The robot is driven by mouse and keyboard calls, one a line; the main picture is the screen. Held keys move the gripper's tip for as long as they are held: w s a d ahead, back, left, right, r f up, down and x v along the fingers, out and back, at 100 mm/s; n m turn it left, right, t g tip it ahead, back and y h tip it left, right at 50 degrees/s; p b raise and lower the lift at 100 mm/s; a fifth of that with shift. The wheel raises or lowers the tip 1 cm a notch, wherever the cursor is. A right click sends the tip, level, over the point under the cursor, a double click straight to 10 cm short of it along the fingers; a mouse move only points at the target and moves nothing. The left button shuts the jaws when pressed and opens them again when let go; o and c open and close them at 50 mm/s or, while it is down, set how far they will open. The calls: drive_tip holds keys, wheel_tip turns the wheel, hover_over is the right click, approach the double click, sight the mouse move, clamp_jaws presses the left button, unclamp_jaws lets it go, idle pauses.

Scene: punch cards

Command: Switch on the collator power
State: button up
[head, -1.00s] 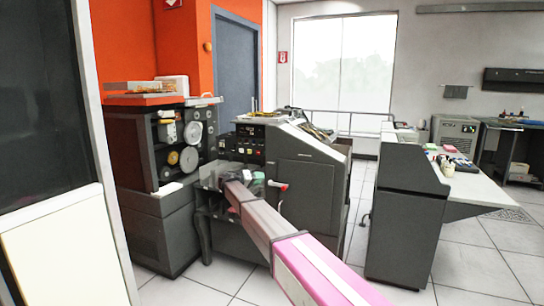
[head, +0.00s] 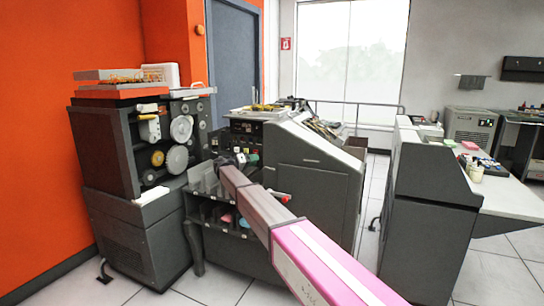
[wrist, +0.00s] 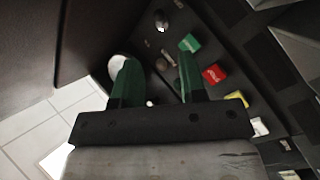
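The collator (head: 310,180) is the grey machine with a sloped top in the middle of the head view. Its dark control panel (head: 243,128) is on its left face, partly hidden by my arm. In the wrist view the panel carries a green button (wrist: 190,43), a red button (wrist: 214,74), a yellow button (wrist: 236,98) and a white button (wrist: 260,127). A round metal knob (wrist: 161,19) is beyond the fingertips. My gripper (wrist: 155,65) has two green fingers, apart, with nothing held between them. In the head view my gripper (head: 246,158) is in front of the panel. I cannot tell which control is the power switch.
A dark machine with reels (head: 105,155) stands close on the left. A grey cabinet (head: 425,215) and a long desk (head: 515,200) are on the right. Tiled floor (head: 225,285) is clear in front.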

drive_tip(key=x, duration=1)
drive_tip(key=shift+w+d, duration=0.2)
drive_tip(key=shift+d, duration=0.1)
clamp_jaws()
